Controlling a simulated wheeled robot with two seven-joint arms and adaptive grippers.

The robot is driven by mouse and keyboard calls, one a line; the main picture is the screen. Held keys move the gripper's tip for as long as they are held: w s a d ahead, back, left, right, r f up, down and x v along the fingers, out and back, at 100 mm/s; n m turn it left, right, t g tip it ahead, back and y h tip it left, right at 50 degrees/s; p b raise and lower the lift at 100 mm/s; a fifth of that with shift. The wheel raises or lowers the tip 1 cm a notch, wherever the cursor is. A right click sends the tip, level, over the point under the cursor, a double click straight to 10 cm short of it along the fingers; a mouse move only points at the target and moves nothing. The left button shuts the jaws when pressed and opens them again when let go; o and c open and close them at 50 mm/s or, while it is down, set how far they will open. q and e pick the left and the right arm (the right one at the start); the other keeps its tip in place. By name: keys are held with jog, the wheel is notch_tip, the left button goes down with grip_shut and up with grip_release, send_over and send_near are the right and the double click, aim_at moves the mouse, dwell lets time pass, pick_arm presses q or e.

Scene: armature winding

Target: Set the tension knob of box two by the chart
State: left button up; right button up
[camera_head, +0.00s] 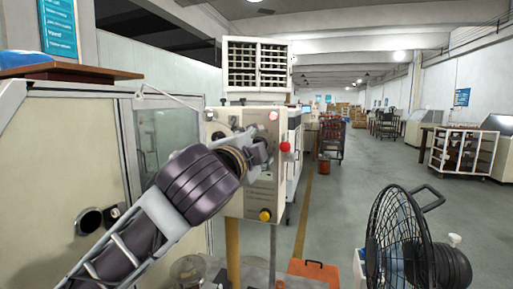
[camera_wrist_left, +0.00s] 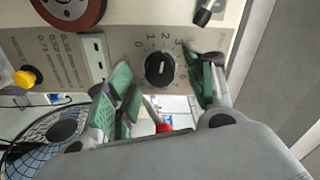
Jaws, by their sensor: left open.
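The tension knob (camera_wrist_left: 159,68) is round and black with a pale mark, on the cream face of a machine box (camera_head: 262,190). Numbers around it include 0, 1, 2 and 3; I cannot tell exactly which one the mark points to. A printed chart of small figures (camera_wrist_left: 58,58) is on the same face, left of the knob in the left wrist view. My left gripper (camera_wrist_left: 165,85) is open, its green-padded fingers on either side of the knob, with no clear contact. In the head view the left gripper (camera_head: 262,151) covers the knob. My right gripper is not in view.
A yellow button (camera_head: 265,215) is low on the box and a red ball (camera_head: 285,146) sticks out at its right. A black fan (camera_head: 400,240) stands at the front right. An orange case (camera_head: 314,270) is on the floor. The aisle beyond is open.

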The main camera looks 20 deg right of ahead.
pick_arm(q)
jog(key=v, duration=1.1)
jog(key=shift+a, duration=0.1)
dwell(0.4)
